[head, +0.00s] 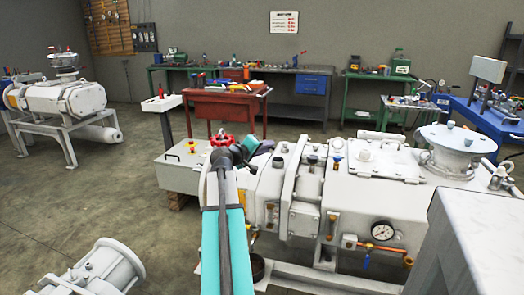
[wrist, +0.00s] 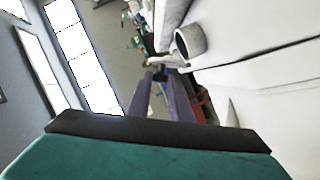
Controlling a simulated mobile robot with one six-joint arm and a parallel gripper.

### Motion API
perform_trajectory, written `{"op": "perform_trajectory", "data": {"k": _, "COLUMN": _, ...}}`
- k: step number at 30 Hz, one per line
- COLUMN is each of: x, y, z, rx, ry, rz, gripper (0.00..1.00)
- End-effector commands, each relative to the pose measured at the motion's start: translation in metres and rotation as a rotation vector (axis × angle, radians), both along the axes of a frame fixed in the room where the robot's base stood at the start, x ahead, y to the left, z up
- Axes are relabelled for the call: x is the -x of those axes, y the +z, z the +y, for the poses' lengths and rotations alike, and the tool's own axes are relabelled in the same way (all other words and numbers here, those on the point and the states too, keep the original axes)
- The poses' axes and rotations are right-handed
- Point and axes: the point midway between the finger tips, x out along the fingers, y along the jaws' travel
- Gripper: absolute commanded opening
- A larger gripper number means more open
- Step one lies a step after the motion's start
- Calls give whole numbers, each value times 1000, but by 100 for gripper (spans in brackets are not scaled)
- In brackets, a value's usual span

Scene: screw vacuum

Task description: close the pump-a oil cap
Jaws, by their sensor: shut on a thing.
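The white vacuum pump (head: 375,200) stands in front of me in the head view, with pipes, a gauge and fittings. My gripper (head: 271,146) is over its left end, partly hidden behind my own arm. In the wrist view, the two purple-grey fingers of my gripper (wrist: 160,80) reach forward and are shut on a small dark piece (wrist: 159,75). I cannot tell for sure whether this piece is the oil cap. A short white round port (wrist: 189,42) with an open-looking rim is beside the fingertips, apart from them. I cannot make out a separate oil cap.
A red handwheel (head: 222,140) sits close to my wrist. A pressure gauge (head: 382,231) is on the pump's front. A second white pump (head: 62,98) stands at the far left. A red tool cart (head: 222,107) is behind. Open floor (head: 95,190) lies left.

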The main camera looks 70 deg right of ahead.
Motion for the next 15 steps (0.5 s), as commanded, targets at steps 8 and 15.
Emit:
{"op": "perform_trajectory", "data": {"k": 8, "x": 16, "y": 5, "z": -2, "rx": -6, "ry": 3, "rz": -262, "gripper": 0}}
{"op": "perform_trajectory", "data": {"k": 15, "x": 29, "y": 3, "z": -3, "rx": -19, "ry": 2, "rz": -489, "gripper": 0}}
